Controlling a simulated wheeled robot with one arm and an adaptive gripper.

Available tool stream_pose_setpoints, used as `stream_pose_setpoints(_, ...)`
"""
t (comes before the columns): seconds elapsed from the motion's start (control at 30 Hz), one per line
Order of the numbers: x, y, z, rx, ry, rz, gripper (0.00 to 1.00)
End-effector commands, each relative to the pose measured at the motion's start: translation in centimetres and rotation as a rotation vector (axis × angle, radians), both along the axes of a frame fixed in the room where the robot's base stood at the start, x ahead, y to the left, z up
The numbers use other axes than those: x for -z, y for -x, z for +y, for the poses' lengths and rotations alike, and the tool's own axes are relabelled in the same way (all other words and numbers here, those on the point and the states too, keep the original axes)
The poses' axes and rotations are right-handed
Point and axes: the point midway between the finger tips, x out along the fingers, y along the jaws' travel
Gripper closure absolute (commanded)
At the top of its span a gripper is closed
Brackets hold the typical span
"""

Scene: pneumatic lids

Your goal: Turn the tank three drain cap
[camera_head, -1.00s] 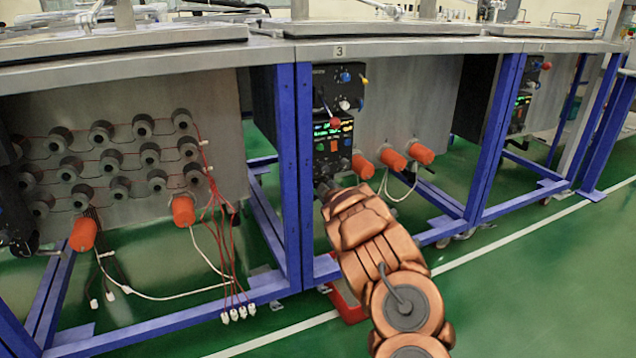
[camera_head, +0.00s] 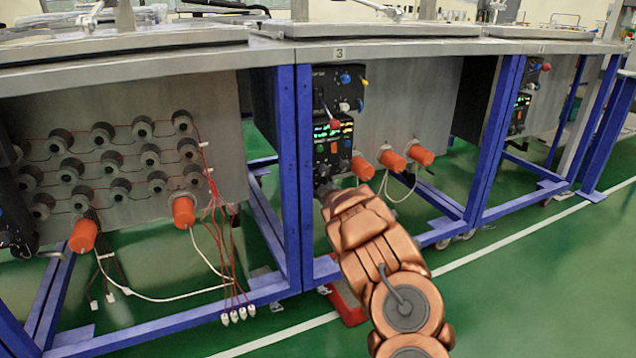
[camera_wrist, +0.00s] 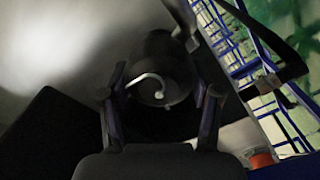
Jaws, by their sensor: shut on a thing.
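Tank three is the unit under the "3" label, with a grey steel front (camera_head: 400,105) and a black control panel (camera_head: 333,135). My gripper (camera_wrist: 158,92) has a finger on each side of a dark round cap (camera_wrist: 160,62) in the wrist view and is shut on it. A pale curved piece shows in front of the cap. The view is dark, so the cap's turn angle cannot be told. In the head view, my copper-coloured arm reaches to below the control panel, and its wrist hides the cap and the fingertips.
Orange-capped fittings (camera_head: 392,162) stick out to the right of my arm, with white tubing below. A blue frame post (camera_head: 296,180) stands close to the left. A red object (camera_head: 346,303) is on the green floor under my arm. Open floor lies at the right.

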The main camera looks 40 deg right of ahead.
Motion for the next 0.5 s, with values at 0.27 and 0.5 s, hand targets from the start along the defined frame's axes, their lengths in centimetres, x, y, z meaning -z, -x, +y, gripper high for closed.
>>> stream_pose_setpoints(0.27, -0.41, 0.0, 0.03, 0.0, -0.097, -0.029, 0.72)
stream_pose_setpoints(0.5, -0.75, 0.01, -0.04, 0.0, -0.26, -0.087, 0.72)
